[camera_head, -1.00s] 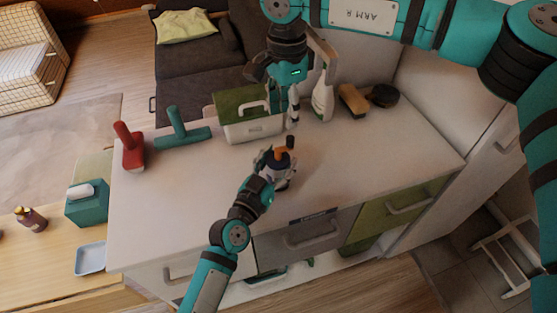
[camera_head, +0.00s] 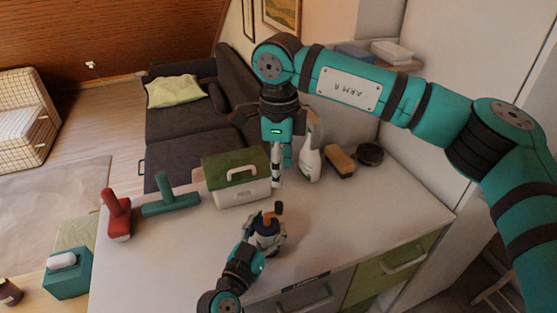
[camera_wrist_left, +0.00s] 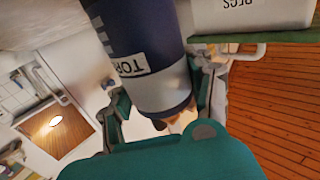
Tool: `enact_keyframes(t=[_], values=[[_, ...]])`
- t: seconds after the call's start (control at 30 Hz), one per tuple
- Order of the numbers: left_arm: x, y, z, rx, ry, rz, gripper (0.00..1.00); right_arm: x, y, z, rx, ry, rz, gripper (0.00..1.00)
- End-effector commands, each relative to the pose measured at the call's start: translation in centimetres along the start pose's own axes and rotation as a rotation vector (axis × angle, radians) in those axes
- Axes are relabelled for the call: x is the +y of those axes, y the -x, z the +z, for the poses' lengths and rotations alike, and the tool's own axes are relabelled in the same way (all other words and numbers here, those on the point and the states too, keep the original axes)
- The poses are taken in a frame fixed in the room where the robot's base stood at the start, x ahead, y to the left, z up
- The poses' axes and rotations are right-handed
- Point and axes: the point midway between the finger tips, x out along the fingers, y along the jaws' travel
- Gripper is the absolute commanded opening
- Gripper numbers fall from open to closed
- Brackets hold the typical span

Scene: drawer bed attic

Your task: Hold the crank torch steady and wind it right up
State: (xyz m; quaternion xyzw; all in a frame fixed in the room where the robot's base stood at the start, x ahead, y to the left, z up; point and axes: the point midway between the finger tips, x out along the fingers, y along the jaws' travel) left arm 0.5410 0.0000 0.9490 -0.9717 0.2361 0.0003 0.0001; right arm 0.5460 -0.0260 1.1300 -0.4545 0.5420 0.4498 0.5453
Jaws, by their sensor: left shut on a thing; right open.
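The crank torch (camera_head: 267,229) stands upright on the white counter. It has a dark body, an orange part on top and a dark crank knob (camera_head: 278,207). My left gripper (camera_head: 262,238) is shut around its body from the front. In the left wrist view the dark blue torch (camera_wrist_left: 140,45) shows a pale band and a partly visible label, with a finger of the left gripper (camera_wrist_left: 163,105) on each side. My right gripper (camera_head: 277,182) is open, seen nearly edge-on, and points down just above the knob, apparently apart from it.
A white peg box with a green lid (camera_head: 236,182) stands close behind the torch. A red tool (camera_head: 118,215) and a teal tool (camera_head: 170,195) are left. A white bottle (camera_head: 309,160), brush (camera_head: 341,161) and dark round item (camera_head: 369,154) are at the back right. The counter (camera_head: 345,215) is clear right of the torch.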

Motion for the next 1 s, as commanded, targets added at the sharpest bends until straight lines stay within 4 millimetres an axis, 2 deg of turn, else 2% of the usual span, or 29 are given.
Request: enact_keyframes(t=[0.3, 0.5, 0.7, 0.97, 1.0], values=[[0.0, 0.0, 0.0, 0.0, 0.0, 0.0, 0.15, 0.1, -6.2, -0.1, 0.001, 0.002, 0.003, 0.46], [0.0, 0.0, 0.0, 0.0, 0.0, 0.0, 0.15, 0.0, -9.0, 0.0, 0.0, 0.002, 0.001, 0.46], [0.0, 0.0, 0.0, 0.0, 0.0, 0.0, 0.15, 0.0, -10.1, 0.0, -0.001, 0.003, 0.001, 0.46], [0.0, 0.0, 0.0, 0.0, 0.0, 0.0, 0.15, 0.0, -10.2, 0.0, -0.001, 0.003, 0.0, 0.46], [0.0, 0.0, 0.0, 0.0, 0.0, 0.0, 0.15, 0.0, -10.2, 0.0, -0.001, 0.003, 0.0, 0.42]])
